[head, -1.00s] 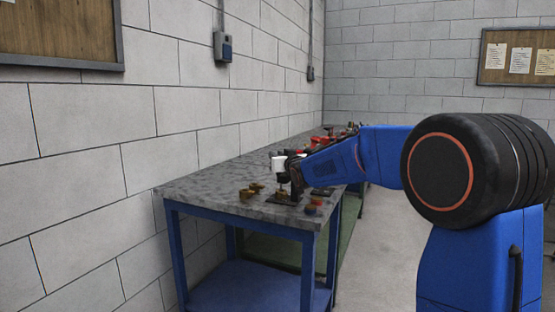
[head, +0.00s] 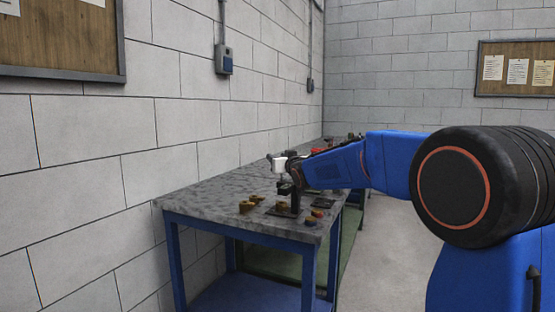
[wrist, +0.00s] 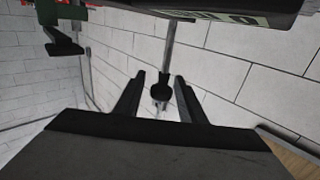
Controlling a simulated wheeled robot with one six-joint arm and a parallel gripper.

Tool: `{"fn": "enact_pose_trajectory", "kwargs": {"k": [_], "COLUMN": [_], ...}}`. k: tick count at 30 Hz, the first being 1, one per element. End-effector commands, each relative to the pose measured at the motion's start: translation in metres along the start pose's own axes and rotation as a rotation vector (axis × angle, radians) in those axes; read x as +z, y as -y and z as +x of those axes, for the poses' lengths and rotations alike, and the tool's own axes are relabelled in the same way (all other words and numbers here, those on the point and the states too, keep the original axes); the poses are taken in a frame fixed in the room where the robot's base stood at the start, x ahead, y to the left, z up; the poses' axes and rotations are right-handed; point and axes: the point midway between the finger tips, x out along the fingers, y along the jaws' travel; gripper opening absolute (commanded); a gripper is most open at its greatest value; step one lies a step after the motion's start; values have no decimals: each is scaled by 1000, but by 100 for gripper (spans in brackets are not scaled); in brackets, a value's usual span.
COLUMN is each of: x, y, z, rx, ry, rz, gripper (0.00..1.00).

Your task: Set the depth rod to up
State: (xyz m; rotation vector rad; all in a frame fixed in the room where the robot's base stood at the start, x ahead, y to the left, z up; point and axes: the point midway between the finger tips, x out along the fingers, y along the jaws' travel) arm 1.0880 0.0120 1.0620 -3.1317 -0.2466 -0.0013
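The depth rod (wrist: 169,48) shows in the wrist view as a thin grey rod with a dark round knob (wrist: 161,92) at its end. It runs up to a dark instrument with a light display (wrist: 235,17) at the top edge. My gripper (wrist: 160,76) is open, with one finger on each side of the knob. Gaps show between the knob and both fingers, so it seems to hold nothing. In the head view, a small stand with a white head (head: 279,165) and dark base (head: 283,210) is on the bench. My wrist partly hides it.
The stone-topped bench (head: 215,200) has blue legs and stands along the block wall. Brass-coloured pieces (head: 248,205) lie left of the stand, and a dark flat piece (head: 324,202) lies to its right. Red parts (head: 320,150) are farther back. The front left of the bench top is clear.

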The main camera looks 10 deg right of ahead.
Motion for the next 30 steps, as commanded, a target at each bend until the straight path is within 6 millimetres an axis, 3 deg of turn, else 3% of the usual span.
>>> {"fn": "enact_pose_trajectory", "kwargs": {"k": [24,30], "x": [-1,0], "y": [0,0], "z": [-133,-157], "rx": [0,0], "ry": [-2,-1], "rz": [0,-1], "gripper": [37,37]}}
